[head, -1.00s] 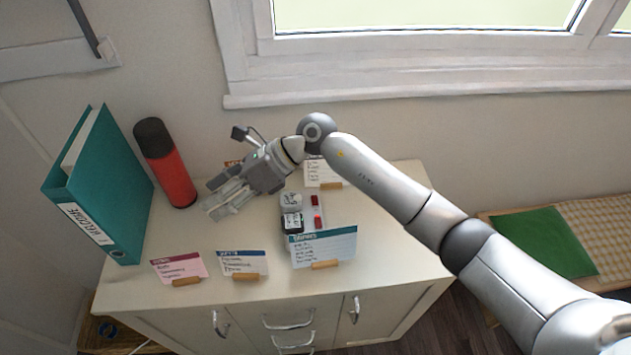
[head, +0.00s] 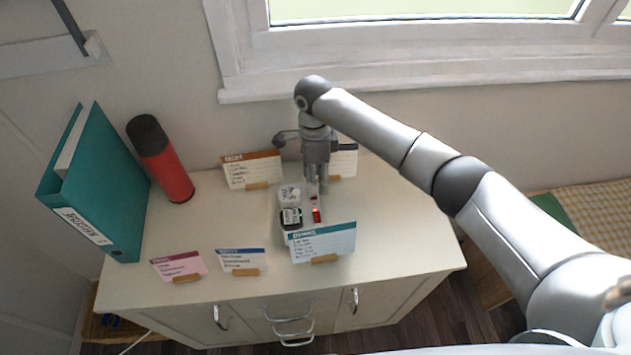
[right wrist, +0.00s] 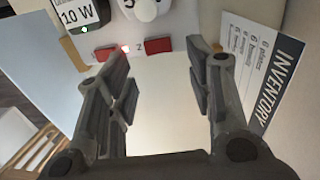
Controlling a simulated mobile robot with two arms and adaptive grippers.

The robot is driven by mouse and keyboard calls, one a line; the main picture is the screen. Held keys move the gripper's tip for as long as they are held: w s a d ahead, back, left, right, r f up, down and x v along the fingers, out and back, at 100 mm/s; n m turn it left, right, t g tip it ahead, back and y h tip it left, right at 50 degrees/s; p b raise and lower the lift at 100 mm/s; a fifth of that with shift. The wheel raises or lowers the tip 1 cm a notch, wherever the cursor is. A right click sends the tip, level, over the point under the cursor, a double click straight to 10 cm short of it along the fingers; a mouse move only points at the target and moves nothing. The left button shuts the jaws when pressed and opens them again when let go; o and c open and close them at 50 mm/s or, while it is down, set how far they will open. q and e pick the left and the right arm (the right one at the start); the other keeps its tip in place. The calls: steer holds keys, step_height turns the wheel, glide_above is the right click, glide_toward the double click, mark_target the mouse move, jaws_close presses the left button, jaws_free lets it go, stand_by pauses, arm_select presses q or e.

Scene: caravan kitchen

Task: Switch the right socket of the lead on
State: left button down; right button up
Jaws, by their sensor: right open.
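The lead (head: 304,225) is a pale socket strip on the cabinet top, with a black plug (head: 291,217) and a white plug (head: 290,194) in it. Its red switches (head: 316,207) lie along its right side. In the right wrist view, one red switch (right wrist: 106,54) has a bright glow beside it and the other red switch (right wrist: 159,46) looks unlit, with a "2" between them. My right gripper (head: 318,190) points down at the far end of the lead. Its fingers (right wrist: 160,62) are open and empty, close to the switches; contact is unclear. My left gripper is out of view.
Cards stand close around: a teal-topped card (head: 322,243) in front, a brown-topped card (head: 252,170) behind left, and an inventory card (right wrist: 262,72) beside my right finger. A red flask (head: 165,170) and a teal binder (head: 110,195) stand left. The cabinet top's right side is clear.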

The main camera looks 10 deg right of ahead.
steer(key=shift+s+f, duration=0.2)
steer(key=shift+f, duration=1.45)
